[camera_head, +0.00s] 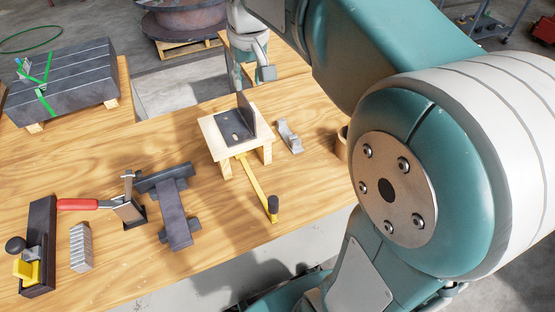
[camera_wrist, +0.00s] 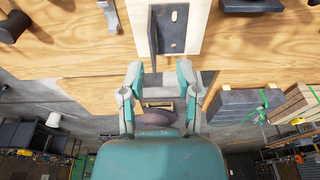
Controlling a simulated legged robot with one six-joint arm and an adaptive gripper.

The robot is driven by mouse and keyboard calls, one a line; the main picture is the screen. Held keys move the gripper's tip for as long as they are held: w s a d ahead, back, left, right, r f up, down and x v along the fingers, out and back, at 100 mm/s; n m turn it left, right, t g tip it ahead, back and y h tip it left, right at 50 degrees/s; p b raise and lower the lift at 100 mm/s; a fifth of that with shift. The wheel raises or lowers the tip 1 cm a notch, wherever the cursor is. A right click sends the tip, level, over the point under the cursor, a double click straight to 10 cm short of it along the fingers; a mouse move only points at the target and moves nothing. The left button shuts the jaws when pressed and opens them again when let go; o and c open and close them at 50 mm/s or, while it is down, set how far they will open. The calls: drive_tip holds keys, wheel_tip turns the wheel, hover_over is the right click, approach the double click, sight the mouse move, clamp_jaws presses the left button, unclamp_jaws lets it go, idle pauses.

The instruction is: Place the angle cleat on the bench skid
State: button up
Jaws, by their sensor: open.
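The angle cleat (camera_head: 234,127) is a dark L-shaped steel bracket with slots. It rests on the bench skid (camera_head: 207,127), a small pale wooden stand, with one leg flat and the other upright on the right. In the wrist view the cleat (camera_wrist: 172,30) is at the top, its upright leg to the left, with the skid (camera_wrist: 195,30) under it. My gripper (camera_head: 253,78) is open and empty, beyond the skid in the head view. In the wrist view its two fingers (camera_wrist: 160,75) are spread below the cleat, apart from it.
A grey clamp-like piece (camera_head: 289,137) and a yellow-handled tool (camera_head: 258,188) lie close to the skid. A red-handled square (camera_head: 100,205), a dark cross-shaped block (camera_head: 176,212) and a plane (camera_head: 37,245) lie at the left. Strapped dark bars (camera_head: 75,75) stand at the back left.

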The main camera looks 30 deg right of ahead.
drive_tip(key=s+a+f+t, duration=0.1)
drive_tip(key=s+f, duration=0.2)
drive_tip(key=s, duration=0.6)
drive_tip(key=s+a+f+t, duration=0.1)
drive_tip(key=s+f+t, duration=0.1)
drive_tip(key=s, duration=0.7)
drive_tip(key=shift+s+f+t, duration=0.3)
drive_tip(key=shift+s+f, duration=0.1)
drive_tip(key=shift+f, duration=0.35)
drive_tip(key=shift+a, duration=0.1)
